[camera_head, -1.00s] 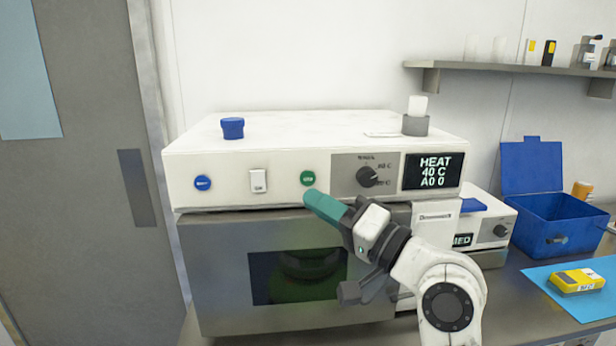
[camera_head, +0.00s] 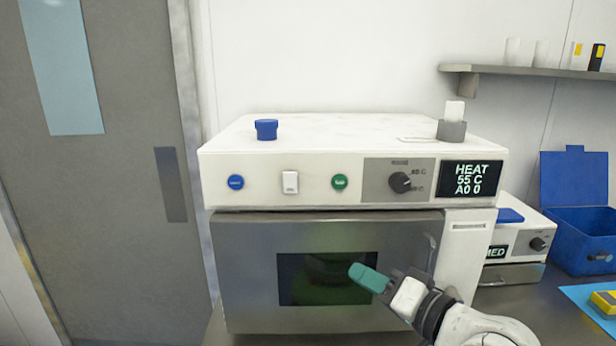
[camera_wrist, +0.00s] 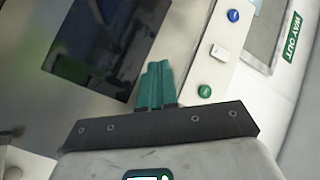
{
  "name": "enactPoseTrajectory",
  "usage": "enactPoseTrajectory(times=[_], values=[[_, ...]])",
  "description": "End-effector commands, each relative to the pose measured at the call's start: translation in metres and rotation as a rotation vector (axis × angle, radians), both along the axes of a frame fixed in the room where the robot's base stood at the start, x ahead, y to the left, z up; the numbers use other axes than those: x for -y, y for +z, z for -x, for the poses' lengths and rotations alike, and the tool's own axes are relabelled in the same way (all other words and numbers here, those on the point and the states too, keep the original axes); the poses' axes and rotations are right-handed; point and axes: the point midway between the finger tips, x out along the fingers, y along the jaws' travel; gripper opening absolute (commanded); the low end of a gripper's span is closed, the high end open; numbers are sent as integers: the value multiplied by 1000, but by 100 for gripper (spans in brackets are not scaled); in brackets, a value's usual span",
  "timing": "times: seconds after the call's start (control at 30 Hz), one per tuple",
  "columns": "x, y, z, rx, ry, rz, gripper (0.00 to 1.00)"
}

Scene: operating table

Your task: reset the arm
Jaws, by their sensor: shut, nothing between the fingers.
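My gripper (camera_head: 368,277) has teal fingers pressed together, with nothing between them. In the head view it is in front of the dark window (camera_head: 310,280) of the oven-like machine (camera_head: 240,240), below the control panel. In the wrist view the closed teal fingers (camera_wrist: 157,85) point toward the machine's front, with the green button (camera_wrist: 204,91) to their right. The panel also has a blue button (camera_head: 236,182), a white switch (camera_head: 290,182), a knob (camera_head: 400,183) and a display (camera_head: 470,179) reading HEAT 55 C A0 0.
A blue cup (camera_head: 266,129) and a grey holder (camera_head: 452,130) with a white piece stand on the machine. A smaller device (camera_head: 515,240) and an open blue box (camera_head: 580,235) are at the right. A grey door (camera_head: 120,200) is at the left. A shelf (camera_head: 530,72) hangs above right.

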Motion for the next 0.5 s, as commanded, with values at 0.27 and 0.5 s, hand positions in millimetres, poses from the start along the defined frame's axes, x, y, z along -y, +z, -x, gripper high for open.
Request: enactPoseTrajectory(times=[0.27,0.5], values=[[38,-120,49,-200,-55,286,0],[74,-206,113,-389,-64,519,0]])
